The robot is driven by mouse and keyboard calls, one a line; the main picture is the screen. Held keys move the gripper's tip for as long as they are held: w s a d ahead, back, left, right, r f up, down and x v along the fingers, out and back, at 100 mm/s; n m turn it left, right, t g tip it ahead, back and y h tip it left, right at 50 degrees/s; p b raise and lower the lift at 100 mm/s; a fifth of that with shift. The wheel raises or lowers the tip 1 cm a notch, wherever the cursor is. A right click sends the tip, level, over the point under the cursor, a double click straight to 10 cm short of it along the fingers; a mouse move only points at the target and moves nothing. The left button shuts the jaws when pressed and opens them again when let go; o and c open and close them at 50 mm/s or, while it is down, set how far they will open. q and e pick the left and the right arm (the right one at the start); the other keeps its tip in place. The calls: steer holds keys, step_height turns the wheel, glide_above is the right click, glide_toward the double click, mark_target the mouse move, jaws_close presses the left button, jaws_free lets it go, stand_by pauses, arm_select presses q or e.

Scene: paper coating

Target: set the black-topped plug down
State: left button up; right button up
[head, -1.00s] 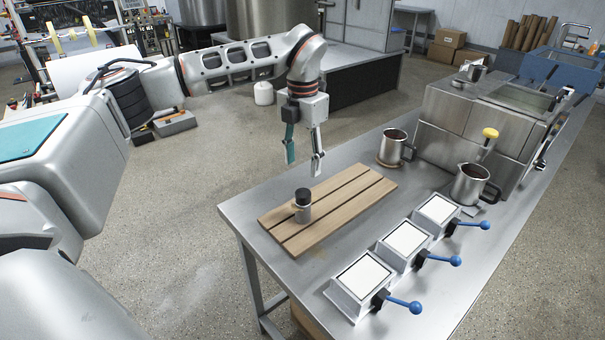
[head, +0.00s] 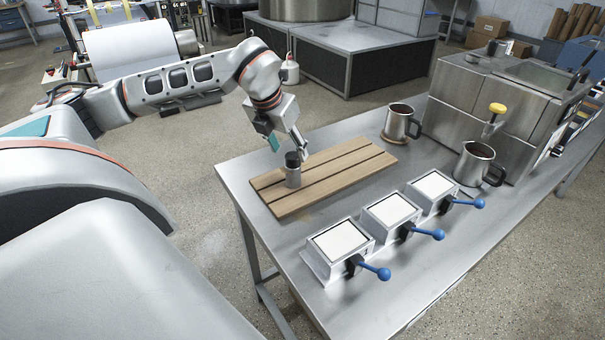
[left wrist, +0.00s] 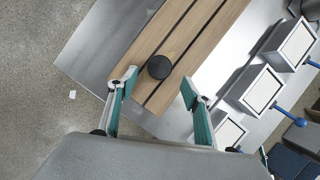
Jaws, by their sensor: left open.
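The black-topped plug (head: 293,170) is a small grey metal cylinder with a black cap. It stands upright on the slatted wooden board (head: 352,161). In the left wrist view, the plug's round black top (left wrist: 159,67) shows from above, just past the fingertips and roughly midway across the gap. My left gripper (head: 288,146) is just above and beside the plug in the head view. Its two teal-backed fingers are spread and hold nothing; they also show in the left wrist view (left wrist: 160,87). My right gripper is not in view.
Three white-topped blocks with blue-knobbed levers (head: 390,209) stand along the table's near edge. Two steel jugs stand to the right, one on a round wooden coaster (head: 401,122) and one nearer (head: 475,163). A steel tank (head: 478,105) stands behind. The table's front left (head: 290,230) is bare.

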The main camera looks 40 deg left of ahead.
mark_target(291, 157)
arm_select(q)
steer(key=x, duration=0.7)
steer(key=shift+w+a+f, duration=0.15)
steer(key=shift+a, duration=0.05)
steer(key=c, duration=1.2)
steer(key=shift+c, duration=0.6)
